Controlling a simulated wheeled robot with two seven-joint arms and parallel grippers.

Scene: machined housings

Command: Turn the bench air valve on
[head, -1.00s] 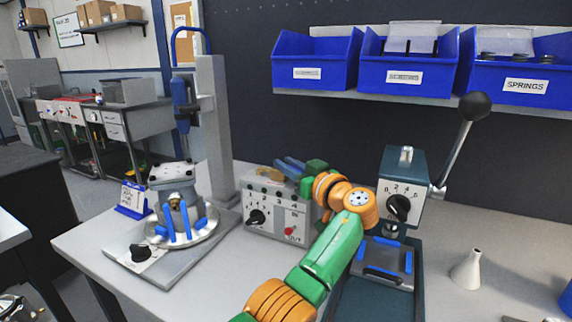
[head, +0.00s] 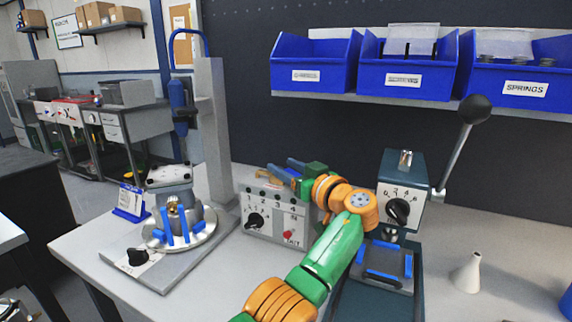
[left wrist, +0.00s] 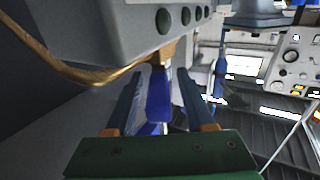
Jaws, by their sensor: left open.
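The air valve shows in the left wrist view as a blue lever (left wrist: 159,98) below a brass fitting (left wrist: 163,52), beside a grey box. In the head view brass parts (head: 262,178) show at the top of the control box, but the lever is not clear there. My left gripper (head: 277,168) is at the back top of that box, its blue fingers pointing left. In the left wrist view my left gripper (left wrist: 158,76) is open, with the lever between its fingers and gaps visible on both sides. My right gripper is not in view.
The control box (head: 272,218) with numbered marks, a dial and a red button sits close under my left gripper. A grey fixture (head: 172,250) stands left, a lever press (head: 402,190) right. Blue bins (head: 315,75) hang above. A white funnel (head: 468,275) stands at the right.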

